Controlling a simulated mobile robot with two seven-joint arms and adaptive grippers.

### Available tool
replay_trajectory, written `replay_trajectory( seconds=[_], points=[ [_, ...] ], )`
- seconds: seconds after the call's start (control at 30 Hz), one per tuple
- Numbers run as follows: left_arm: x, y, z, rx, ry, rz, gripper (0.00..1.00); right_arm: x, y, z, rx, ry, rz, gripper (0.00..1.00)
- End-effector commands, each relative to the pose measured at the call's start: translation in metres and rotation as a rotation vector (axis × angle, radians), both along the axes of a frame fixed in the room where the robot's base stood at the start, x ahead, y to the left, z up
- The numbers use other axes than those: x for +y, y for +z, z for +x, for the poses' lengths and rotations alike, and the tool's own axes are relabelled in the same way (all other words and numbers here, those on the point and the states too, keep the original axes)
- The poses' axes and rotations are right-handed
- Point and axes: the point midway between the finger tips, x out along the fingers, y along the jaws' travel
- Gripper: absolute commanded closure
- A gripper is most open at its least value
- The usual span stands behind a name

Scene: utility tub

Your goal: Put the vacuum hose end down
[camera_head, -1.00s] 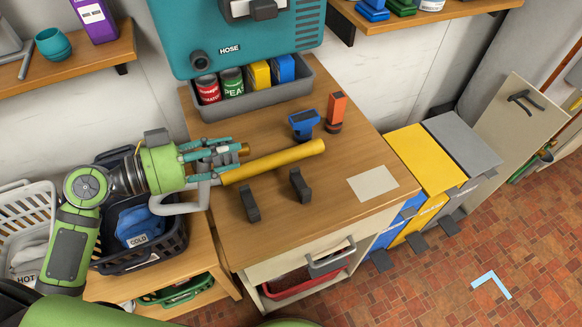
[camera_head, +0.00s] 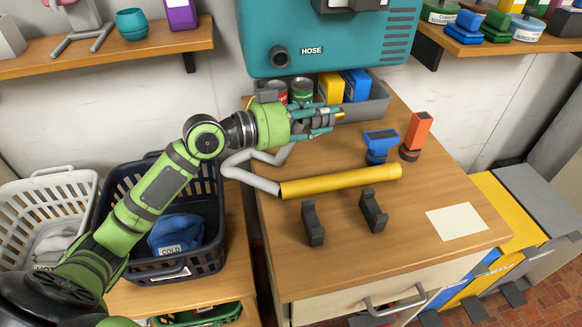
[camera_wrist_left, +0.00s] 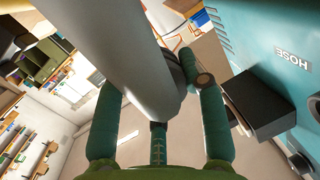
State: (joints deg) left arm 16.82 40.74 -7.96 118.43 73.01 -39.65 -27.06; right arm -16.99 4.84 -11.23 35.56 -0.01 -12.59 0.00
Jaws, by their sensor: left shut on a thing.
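The hose bends down from the gripper to the left end of a yellow tube (camera_head: 345,182). This tube lies behind two dark upright brackets (camera_head: 313,224) (camera_head: 374,212); whether it touches the worktop is unclear. The exact grip contact is hidden. My right gripper is out of view.
A blue tool (camera_head: 380,145) and an orange tool (camera_head: 416,136) stand right of the gripper. A white sheet (camera_head: 457,221) lies on clear worktop at front right.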

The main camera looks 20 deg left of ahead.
Motion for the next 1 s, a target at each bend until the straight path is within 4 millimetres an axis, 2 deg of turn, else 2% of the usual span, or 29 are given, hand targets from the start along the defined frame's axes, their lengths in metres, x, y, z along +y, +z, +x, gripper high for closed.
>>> replay_trajectory(
  seconds=[0.3,0.5,0.67,0.9,1.0],
  points=[
    [0.055,-0.043,-0.038,0.009,0.004,-0.001,0.94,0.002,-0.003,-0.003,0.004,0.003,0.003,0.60],
    [0.082,-0.060,-0.056,0.004,0.003,-0.002,0.94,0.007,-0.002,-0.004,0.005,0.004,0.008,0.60],
    [0.088,-0.067,-0.061,0.002,0.000,-0.002,0.94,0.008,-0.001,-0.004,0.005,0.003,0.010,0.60],
    [0.088,-0.099,-0.061,0.003,0.002,-0.002,0.94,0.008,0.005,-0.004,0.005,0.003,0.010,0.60],
    [0.088,-0.104,-0.061,0.001,0.001,-0.001,0.94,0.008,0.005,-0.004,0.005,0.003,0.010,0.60]
  ],
)
